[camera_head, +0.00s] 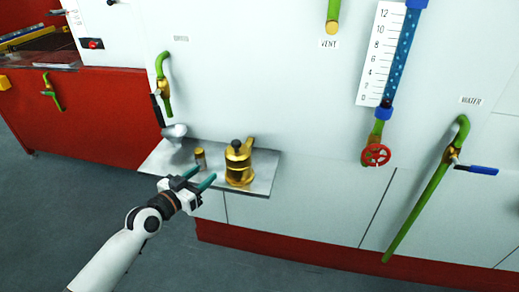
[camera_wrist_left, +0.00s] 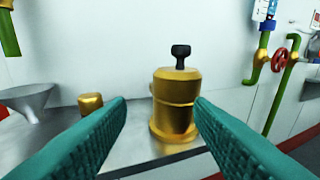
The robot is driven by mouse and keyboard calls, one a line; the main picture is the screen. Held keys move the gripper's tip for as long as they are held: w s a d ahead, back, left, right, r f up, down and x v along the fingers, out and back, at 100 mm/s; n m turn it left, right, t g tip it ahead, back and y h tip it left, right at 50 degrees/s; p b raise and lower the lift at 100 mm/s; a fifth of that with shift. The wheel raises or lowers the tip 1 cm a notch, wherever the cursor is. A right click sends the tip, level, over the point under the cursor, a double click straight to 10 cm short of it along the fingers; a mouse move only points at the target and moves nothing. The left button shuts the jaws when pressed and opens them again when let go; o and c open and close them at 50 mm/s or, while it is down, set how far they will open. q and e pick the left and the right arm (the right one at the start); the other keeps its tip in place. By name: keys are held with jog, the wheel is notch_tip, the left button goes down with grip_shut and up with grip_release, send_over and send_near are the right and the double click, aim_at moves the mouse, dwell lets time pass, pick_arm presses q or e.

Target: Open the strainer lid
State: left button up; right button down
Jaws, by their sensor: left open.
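The strainer (camera_head: 238,165) is a brass, upright body with a black knob (camera_head: 236,144) on top, standing on a grey metal shelf (camera_head: 262,181) against the white wall. It also shows in the left wrist view (camera_wrist_left: 175,105), its black knob (camera_wrist_left: 181,54) upright on its top. My left gripper (camera_head: 199,180) is open and empty, left of and in front of the strainer. In the left wrist view its teal fingers (camera_wrist_left: 160,112) spread wide, with the strainer beyond them, nearer the right finger. I cannot tell whether that finger touches it. My right gripper is not in view.
A small brass cylinder (camera_head: 200,158) and a grey funnel (camera_head: 174,132) stand left of the strainer on the shelf. A green pipe (camera_head: 163,84) hangs above the funnel. A red handwheel (camera_head: 375,155) and a blue-handled water valve (camera_head: 478,169) are to the right.

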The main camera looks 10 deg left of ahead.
pick_arm(q)
jog(key=m+h, duration=0.1)
jog(key=h, duration=0.1)
send_near(233, 144)
jog(key=shift+t, duration=0.3)
jog(key=x, duration=1)
jog(key=shift+d+f+p, duration=0.1)
jog(key=shift+f+p, duration=0.2)
jog(key=shift+p, duration=0.1)
jog(key=shift+w+d, duration=0.25)
jog(key=shift+w, duration=0.35)
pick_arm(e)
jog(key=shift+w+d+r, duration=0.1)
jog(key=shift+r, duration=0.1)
pick_arm(q)
grip_shut()
